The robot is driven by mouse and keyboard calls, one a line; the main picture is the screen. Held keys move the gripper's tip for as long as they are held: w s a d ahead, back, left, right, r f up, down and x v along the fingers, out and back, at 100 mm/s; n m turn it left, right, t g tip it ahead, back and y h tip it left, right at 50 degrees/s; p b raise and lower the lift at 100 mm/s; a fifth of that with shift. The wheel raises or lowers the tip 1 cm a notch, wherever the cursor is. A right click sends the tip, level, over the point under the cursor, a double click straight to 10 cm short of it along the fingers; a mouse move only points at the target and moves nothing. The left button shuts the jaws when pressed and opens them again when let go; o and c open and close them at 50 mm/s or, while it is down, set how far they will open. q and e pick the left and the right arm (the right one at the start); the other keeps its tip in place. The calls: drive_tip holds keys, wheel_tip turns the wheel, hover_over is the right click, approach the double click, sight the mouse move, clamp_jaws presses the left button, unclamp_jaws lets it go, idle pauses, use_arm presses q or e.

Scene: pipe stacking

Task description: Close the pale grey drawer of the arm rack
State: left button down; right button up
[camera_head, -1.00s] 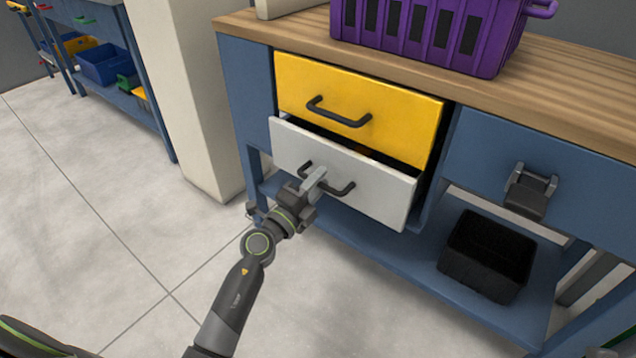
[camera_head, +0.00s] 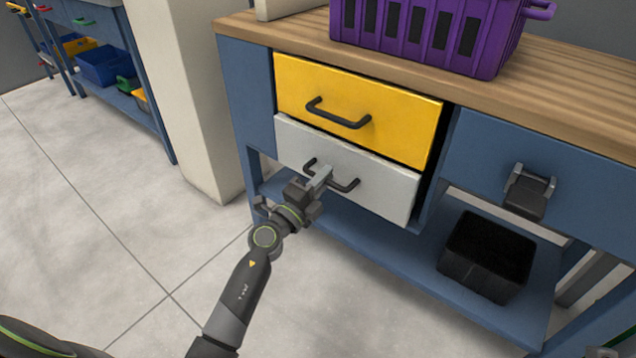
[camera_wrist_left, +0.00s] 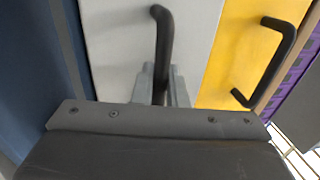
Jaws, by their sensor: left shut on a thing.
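The pale grey drawer (camera_head: 383,186) is the lower of two stacked drawers in the blue workbench. Its front stands about level with the yellow drawer (camera_head: 398,116) above, with only a thin dark gap between them. My left gripper (camera_head: 324,176) is shut on the dark handle (camera_head: 347,185) of the grey drawer. In the left wrist view, the handle (camera_wrist_left: 161,38) runs down between the two fingers (camera_wrist_left: 161,85), and the grey drawer front (camera_wrist_left: 115,45) lies behind it. My right gripper is not in view.
A purple crate (camera_head: 425,35) stands on the wooden bench top (camera_head: 570,80). A black bin (camera_head: 487,256) sits on the lower shelf (camera_head: 400,250). A blue panel with a dark latch (camera_head: 530,190) is to the right. A pale pillar (camera_head: 185,90) stands left; the floor there is clear.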

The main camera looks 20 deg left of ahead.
use_arm(q)
drive_tip(key=shift+x, duration=0.95)
drive_tip(key=shift+w+f, duration=0.1)
drive_tip(key=shift+f, duration=0.05)
drive_tip(key=c, duration=1.9)
unclamp_jaws()
drive_tip(key=o, duration=0.4)
drive_tip(key=shift+w+d+f, duration=0.1)
drive_tip(key=shift+w, duration=0.05)
drive_tip(key=shift+c, duration=0.2)
